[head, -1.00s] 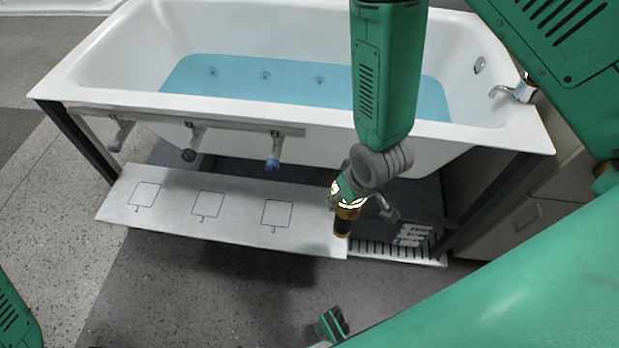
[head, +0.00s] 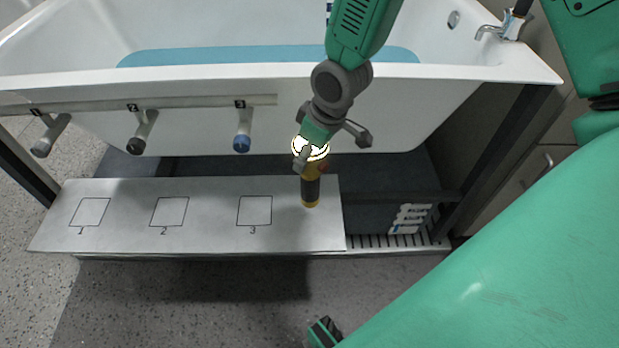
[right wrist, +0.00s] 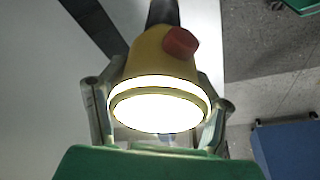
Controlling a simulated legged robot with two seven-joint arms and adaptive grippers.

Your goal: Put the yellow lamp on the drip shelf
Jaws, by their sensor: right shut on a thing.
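The yellow lamp (head: 311,186) has a lit round head, a dark handle and a red knob. My right gripper (head: 312,150) is shut around its lit head, and the lamp hangs nearly upright, head up. In the head view its lower end overlaps the right part of the white board, right of square 3; I cannot tell whether it touches. The right wrist view shows the lit lamp (right wrist: 155,103) between both fingers of the right gripper (right wrist: 157,108). The drip shelf (head: 385,242) is the slatted white strip right of the board.
The white board (head: 120,215) has squares marked 1, 2 and 3, all empty. Several capped pegs (head: 142,132) stick out from a rail on the bathtub (head: 400,100). Small white items (head: 408,218) are at the drip shelf's back right. A dark post (head: 490,160) stands at its right.

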